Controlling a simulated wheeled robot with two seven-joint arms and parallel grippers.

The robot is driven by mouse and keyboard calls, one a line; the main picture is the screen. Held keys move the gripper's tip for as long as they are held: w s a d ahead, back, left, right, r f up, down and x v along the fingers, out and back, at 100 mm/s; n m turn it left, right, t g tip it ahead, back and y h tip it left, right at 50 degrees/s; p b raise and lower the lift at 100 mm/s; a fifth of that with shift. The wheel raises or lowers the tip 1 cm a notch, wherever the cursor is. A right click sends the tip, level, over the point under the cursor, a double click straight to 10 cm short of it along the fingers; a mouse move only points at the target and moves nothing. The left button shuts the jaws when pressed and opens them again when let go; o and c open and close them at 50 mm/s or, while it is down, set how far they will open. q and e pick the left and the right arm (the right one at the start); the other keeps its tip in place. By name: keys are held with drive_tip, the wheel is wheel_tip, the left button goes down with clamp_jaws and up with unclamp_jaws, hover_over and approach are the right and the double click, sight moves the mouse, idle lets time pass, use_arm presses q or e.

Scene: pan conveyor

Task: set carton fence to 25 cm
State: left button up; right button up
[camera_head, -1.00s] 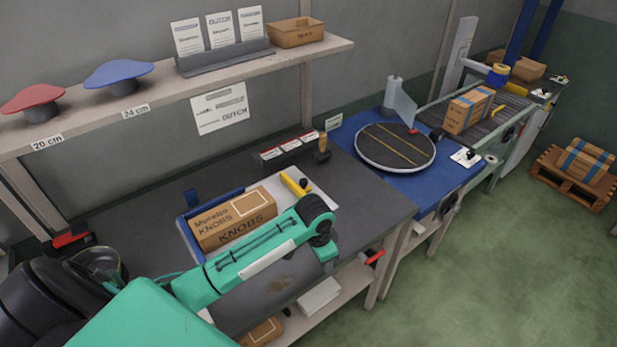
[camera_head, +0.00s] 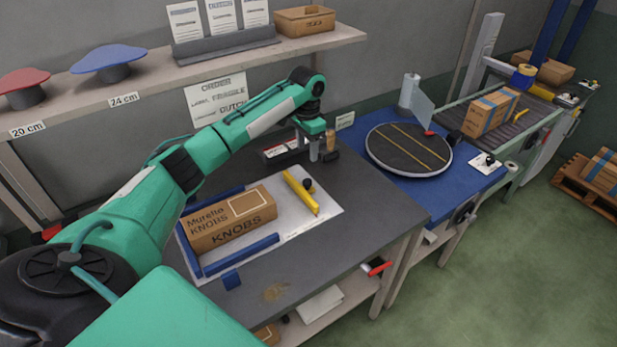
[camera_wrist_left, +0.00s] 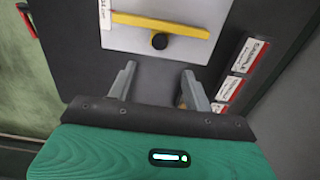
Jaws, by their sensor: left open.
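A brown knobs carton (camera_head: 232,220) lies left of the fence, between blue rails (camera_head: 240,256). My left gripper (camera_head: 322,152) is open and empty above the bench, behind the plate. Its two fingers (camera_wrist_left: 158,84) are apart, short of the knob. Scale markings are too small to read. My right gripper is not in view.
Red-edged label cards (camera_head: 283,149) and a wooden-handled stamp (camera_head: 331,140) stand close to my left gripper. A round turntable (camera_head: 408,148) sits on the blue table to the right. A shelf (camera_head: 190,85) runs above the bench.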

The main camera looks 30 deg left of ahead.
sight(307, 181)
use_arm(q)
wheel_tip(307, 181, down, 12)
drive_tip(key=shift+f+p, duration=0.1)
drive_tip(key=shift+p, duration=0.85)
